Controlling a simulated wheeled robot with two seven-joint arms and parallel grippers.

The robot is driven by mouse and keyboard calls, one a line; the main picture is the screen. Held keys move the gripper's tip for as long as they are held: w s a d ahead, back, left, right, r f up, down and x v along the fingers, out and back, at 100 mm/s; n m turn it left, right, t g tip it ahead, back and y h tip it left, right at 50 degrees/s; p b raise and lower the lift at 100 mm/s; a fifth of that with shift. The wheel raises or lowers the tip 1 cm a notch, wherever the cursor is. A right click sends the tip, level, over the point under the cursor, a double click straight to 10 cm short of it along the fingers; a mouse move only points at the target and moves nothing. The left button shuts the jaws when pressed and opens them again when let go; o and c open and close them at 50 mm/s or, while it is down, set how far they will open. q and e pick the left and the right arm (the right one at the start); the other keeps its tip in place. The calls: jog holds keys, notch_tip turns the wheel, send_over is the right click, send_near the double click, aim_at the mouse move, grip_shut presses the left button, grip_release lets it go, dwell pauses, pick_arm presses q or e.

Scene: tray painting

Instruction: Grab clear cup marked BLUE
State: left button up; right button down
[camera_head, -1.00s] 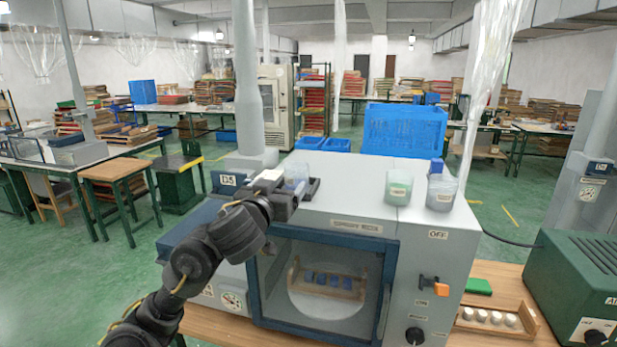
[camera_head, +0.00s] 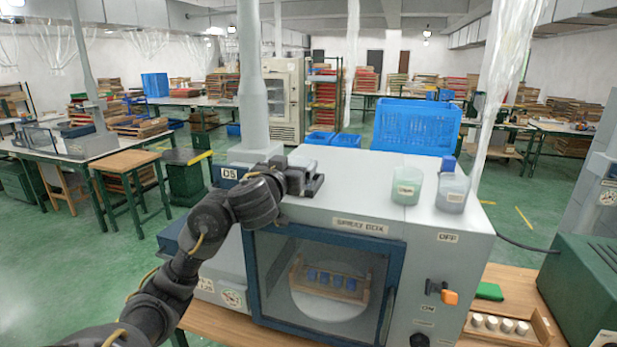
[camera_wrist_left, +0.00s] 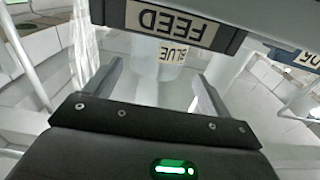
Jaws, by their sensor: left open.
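The clear cup marked BLUE (camera_wrist_left: 172,62) shows in the left wrist view, with its label upside down. It stands between the two fingers of my left gripper (camera_wrist_left: 155,88), which are apart with a gap on each side of it. In the head view my left gripper (camera_head: 308,182) is at the left part of the spray box's top (camera_head: 345,190), and the cup is largely hidden there by the gripper and wrist. My right gripper is not in view.
A greenish cup (camera_head: 407,186) and a greyish cup (camera_head: 452,190) stand on the right of the box top. A blue crate (camera_head: 418,124) is behind. A FEED-labelled part (camera_wrist_left: 170,25) is close to the fingers in the wrist view.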

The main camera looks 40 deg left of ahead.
pick_arm(q)
jog(key=w, duration=0.1)
jog(key=w+f, duration=0.1)
jog(key=w, duration=0.1)
jog(key=shift+w+a+f, duration=0.1)
jog(key=shift+a+f, duration=0.1)
jog(key=shift+s+r, duration=0.25)
jog(key=shift+s, duration=0.1)
jog(key=shift+s+r, duration=0.15)
jog(key=shift+s, duration=0.2)
jog(key=shift+c, duration=1.6)
jog(key=shift+w+d, duration=0.1)
jog(key=shift+w, duration=0.15)
jog(key=shift+c, duration=1.1)
jog(key=shift+w+f, duration=0.2)
jog(key=shift+c, duration=1.2)
jog(key=shift+s, duration=0.1)
jog(key=c, duration=0.4)
jog(key=shift+s+r, duration=0.1)
jog(key=shift+s, duration=0.05)
jog(key=shift+c, duration=0.2)
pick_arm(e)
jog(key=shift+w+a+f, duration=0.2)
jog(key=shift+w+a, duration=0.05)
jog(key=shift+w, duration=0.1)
pick_arm(q)
jog(key=shift+r, duration=0.1)
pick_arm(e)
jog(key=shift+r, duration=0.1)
